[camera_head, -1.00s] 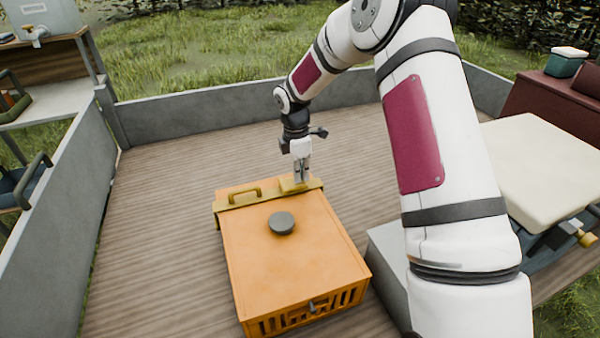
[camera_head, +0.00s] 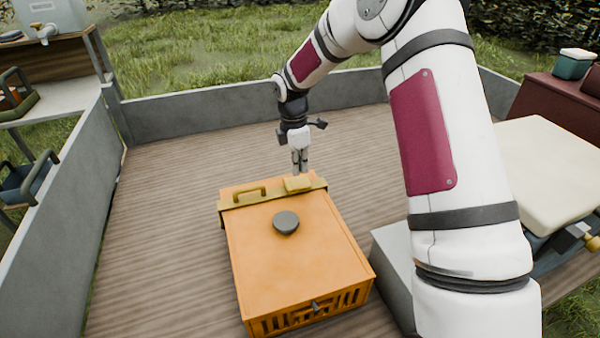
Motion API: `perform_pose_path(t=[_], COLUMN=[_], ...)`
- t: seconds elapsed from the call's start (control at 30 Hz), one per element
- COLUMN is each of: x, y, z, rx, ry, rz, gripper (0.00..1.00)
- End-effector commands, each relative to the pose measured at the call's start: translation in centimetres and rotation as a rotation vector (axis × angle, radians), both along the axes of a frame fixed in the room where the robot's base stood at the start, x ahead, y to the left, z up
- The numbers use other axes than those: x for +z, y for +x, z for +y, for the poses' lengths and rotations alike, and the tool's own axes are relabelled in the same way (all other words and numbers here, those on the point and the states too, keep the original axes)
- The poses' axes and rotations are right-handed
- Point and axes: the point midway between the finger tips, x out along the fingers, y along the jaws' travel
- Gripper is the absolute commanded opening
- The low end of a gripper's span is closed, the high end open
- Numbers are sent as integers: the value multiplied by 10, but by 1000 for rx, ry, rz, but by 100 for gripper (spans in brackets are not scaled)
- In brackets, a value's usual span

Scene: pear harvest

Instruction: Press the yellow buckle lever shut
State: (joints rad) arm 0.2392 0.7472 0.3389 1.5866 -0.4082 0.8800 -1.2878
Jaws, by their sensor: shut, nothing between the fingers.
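An orange crate with a flat lid (camera_head: 290,260) stands on the wooden deck. A yellow strap (camera_head: 236,203) runs across the lid's far end, with a raised handle (camera_head: 249,191) on its left part. The yellow buckle lever (camera_head: 298,183) is on the strap's right part and looks flat against it. My gripper (camera_head: 300,169) is shut and empty, pointing down just above and behind the buckle, apart from it as far as I can see. A dark round knob (camera_head: 286,222) sits on the lid.
Grey low walls (camera_head: 240,101) edge the deck (camera_head: 165,230). A grey box (camera_head: 395,265) stands right of the crate, partly behind my arm. A cream-topped seat (camera_head: 550,165) is at the right. Deck left of the crate is clear.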

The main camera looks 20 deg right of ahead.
Motion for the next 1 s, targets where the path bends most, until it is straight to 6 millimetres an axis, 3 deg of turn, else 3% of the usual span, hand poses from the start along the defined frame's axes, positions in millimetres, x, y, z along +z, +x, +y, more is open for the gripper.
perform_pose_path(t=[0.2,0.43,0.6,1.0], x=[47,81,90,91], y=[1,0,0,0], z=[3,6,7,7], rx=[-2,-1,-1,-1], ry=[-1,0,0,0], rz=[-3,-2,0,1], gripper=[0,0,0,0])
